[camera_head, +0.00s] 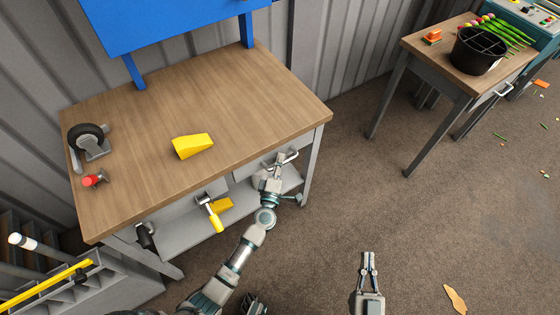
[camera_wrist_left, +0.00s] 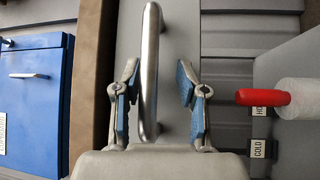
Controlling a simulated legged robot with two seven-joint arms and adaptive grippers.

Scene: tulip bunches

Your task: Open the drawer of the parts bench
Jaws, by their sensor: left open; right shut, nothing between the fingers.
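The parts bench (camera_head: 185,112) has a wooden top, with a grey drawer front (camera_head: 308,142) under its right part. The drawer looks shut. Its silver bar handle (camera_head: 289,155) is at my left gripper (camera_head: 276,163). In the left wrist view the handle (camera_wrist_left: 151,70) lies between the open fingers of my left gripper (camera_wrist_left: 158,70), nearer the left finger. A gap shows between the handle and the right finger. My right gripper (camera_head: 369,256) is shut and empty, above the floor to the right of the bench.
A yellow wedge (camera_head: 193,146), a caster wheel (camera_head: 88,138) and a red-topped part (camera_head: 94,180) sit on the bench. A yellow-handled tool (camera_head: 213,214) hangs at its front. A side table (camera_head: 420,45) with a black bucket (camera_head: 478,52) stands at right. The floor between is mostly clear.

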